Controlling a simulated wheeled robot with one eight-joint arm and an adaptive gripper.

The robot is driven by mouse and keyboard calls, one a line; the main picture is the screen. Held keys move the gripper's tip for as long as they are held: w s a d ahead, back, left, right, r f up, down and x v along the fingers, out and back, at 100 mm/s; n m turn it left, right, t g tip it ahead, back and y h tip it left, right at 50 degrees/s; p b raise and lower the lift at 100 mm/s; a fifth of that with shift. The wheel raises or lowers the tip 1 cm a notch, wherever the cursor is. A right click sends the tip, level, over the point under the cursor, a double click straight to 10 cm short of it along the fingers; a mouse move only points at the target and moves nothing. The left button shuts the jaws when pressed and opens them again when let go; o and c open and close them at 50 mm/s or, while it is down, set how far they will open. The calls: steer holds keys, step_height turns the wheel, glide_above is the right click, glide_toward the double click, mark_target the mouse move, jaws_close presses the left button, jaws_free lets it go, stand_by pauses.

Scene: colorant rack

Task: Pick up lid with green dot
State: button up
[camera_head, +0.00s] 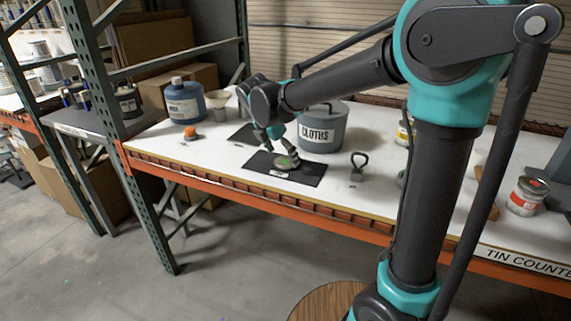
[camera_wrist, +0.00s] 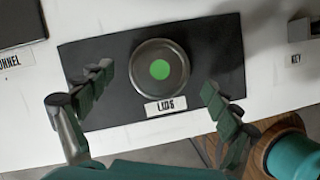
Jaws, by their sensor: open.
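The lid with the green dot (camera_wrist: 160,68) is a round metal disc lying on a black mat (camera_wrist: 215,45) with a "LIDS" label. In the head view the lid (camera_head: 284,162) shows on the mat (camera_head: 310,171) near the front edge of the white counter. My gripper (camera_wrist: 152,80) is open in the wrist view, one finger to the left and one to the right, both a little below the lid's middle in the picture. The lid lies uncovered between the fingers' lines, and no contact shows. In the head view my gripper (camera_head: 277,143) hangs just over the lid and partly hides it.
A grey pot labelled "CLOTHS" (camera_head: 322,130) stands behind the mat. A key-like tool with a ring handle (camera_head: 358,166) stands to the right. A blue bottle (camera_head: 185,102), an orange-topped item (camera_head: 191,132) and a funnel (camera_head: 218,103) stand to the left. A tin (camera_head: 526,196) is at far right.

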steer(key=shift+x, duration=0.85)
steer(key=shift+r, duration=0.1)
steer(key=shift+c, duration=0.3)
steer(key=c, duration=0.7)
steer(key=shift+r, duration=0.15)
steer(key=shift+c, duration=0.2)
